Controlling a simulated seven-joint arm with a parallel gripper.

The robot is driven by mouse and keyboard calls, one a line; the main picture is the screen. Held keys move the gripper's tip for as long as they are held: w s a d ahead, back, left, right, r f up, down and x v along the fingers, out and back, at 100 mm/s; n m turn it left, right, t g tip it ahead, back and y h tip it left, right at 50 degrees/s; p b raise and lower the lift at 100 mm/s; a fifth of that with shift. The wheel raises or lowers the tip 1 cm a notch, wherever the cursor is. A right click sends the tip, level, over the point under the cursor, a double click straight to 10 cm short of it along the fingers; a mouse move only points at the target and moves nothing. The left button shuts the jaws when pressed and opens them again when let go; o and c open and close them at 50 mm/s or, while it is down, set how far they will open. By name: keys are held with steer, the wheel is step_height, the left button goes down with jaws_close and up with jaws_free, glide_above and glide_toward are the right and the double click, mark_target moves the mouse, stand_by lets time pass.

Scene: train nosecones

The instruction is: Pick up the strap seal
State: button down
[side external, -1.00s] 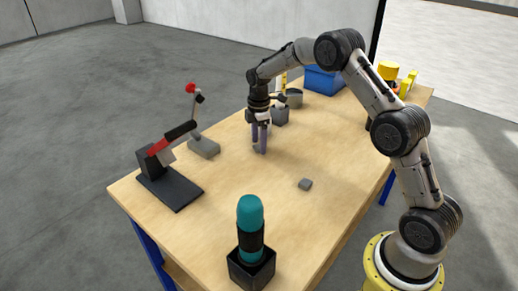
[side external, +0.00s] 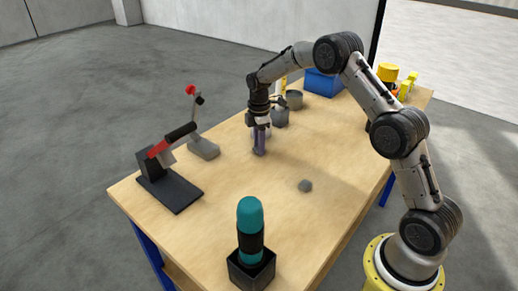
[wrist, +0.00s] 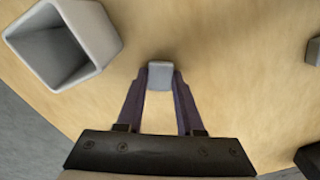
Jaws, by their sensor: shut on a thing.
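A small light-grey block, which looks like the strap seal (wrist: 160,76), sits between my fingertips in the wrist view. My gripper (wrist: 160,80) is shut on it, with one purple-grey finger against each side.
A grey open-topped box (wrist: 94,22) stands close by, at upper left in the wrist view. On the wooden table (side external: 225,200) are a small grey block (side external: 305,186), a red-and-black tool stand (side external: 172,191), a teal-topped tool (side external: 250,217) and a blue bin (side external: 325,82).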

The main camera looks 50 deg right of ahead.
steer(key=shift+r, duration=0.5)
step_height(320, 180, up, 2)
steer(key=shift+r, duration=0.1)
steer(key=s+a+r, duration=0.3)
steer(key=s+r, duration=0.6)
steer(key=s, duration=0.4)
steer(key=shift+s+a+r, duration=0.2)
steer(key=shift+s+r, duration=0.1)
steer(key=shift+r, duration=0.1)
